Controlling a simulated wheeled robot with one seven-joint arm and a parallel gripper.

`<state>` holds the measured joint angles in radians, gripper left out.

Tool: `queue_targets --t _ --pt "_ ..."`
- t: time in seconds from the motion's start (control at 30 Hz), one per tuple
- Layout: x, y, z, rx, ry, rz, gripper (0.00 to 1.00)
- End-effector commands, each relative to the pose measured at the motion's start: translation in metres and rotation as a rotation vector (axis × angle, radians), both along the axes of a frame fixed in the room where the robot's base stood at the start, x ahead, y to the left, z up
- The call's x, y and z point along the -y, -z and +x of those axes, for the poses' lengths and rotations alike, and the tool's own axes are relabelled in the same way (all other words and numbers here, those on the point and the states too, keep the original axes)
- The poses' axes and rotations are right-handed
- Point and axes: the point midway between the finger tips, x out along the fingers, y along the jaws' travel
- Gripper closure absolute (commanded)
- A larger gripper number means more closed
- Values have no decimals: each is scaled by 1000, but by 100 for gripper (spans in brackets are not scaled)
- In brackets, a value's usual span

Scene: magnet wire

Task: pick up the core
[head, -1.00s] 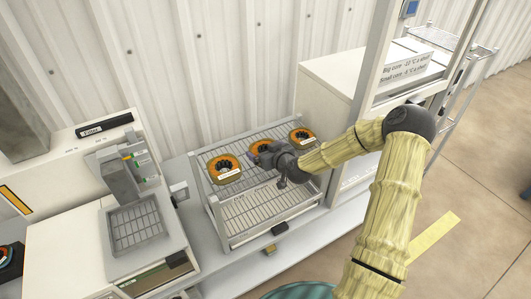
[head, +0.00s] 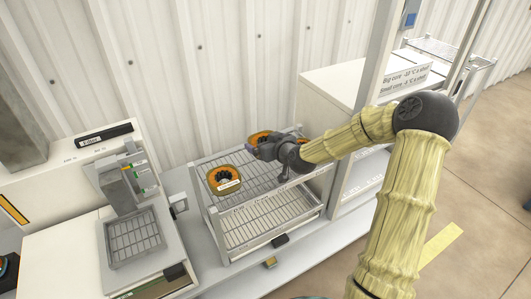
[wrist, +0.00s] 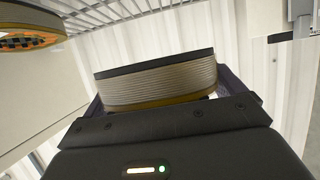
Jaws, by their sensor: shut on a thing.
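My gripper (head: 262,151) is at the rack in the head view, shut on an orange core (head: 258,136) that shows partly behind it. In the wrist view, the held core (wrist: 155,80) sits between the jaws, with silvery wire windings and a dark edge. It appears raised off the rack shelf. Another orange core with a white label (head: 225,180) lies at the left of the rack's top shelf. A core also shows at the upper left of the wrist view (wrist: 28,38). The right part of the shelf is partly hidden by my arm.
The wire rack (head: 268,238) stands on a grey bench, with its lower shelf empty. A white machine with a grey basket (head: 134,237) is to the left. A white cabinet (head: 333,76) and frame post stand to the right. The corrugated wall is close behind.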

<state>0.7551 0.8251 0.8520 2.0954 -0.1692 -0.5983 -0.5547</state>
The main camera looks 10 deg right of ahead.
Motion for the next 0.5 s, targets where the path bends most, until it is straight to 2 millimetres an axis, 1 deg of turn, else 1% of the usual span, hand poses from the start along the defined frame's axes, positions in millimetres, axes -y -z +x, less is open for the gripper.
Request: queue_targets --t 0.03,0.13,0.27,0.5 --pt "1 -8 1 8 1 -3 58" --pt "0 -16 1 7 1 -2 58" --pt "0 -20 1 5 0 -1 58" --pt "0 -20 1 5 0 -1 58"
